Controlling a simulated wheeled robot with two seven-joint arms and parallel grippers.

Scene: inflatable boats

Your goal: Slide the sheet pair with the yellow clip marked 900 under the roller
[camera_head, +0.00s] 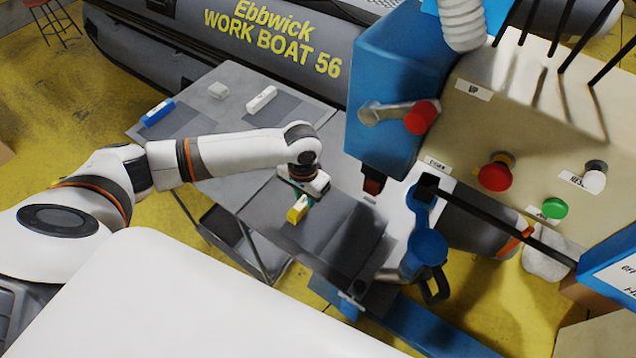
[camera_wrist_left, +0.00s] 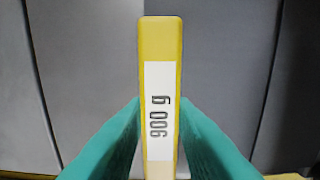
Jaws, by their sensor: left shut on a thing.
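The yellow clip (camera_head: 298,209) sits on a dark grey sheet pair (camera_head: 335,226) on the table, left of the machine. In the left wrist view the yellow clip (camera_wrist_left: 161,45) shows a white label reading "900 g". My left gripper (camera_head: 303,192) is shut on the clip, and its green fingers (camera_wrist_left: 160,130) press both sides of it. The roller is hard to make out; a dark reddish part (camera_head: 374,182) under the blue machine head (camera_head: 393,95) may belong to it. My right gripper is not in view.
The beige control panel (camera_head: 540,120) with red, green and white buttons stands at right.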

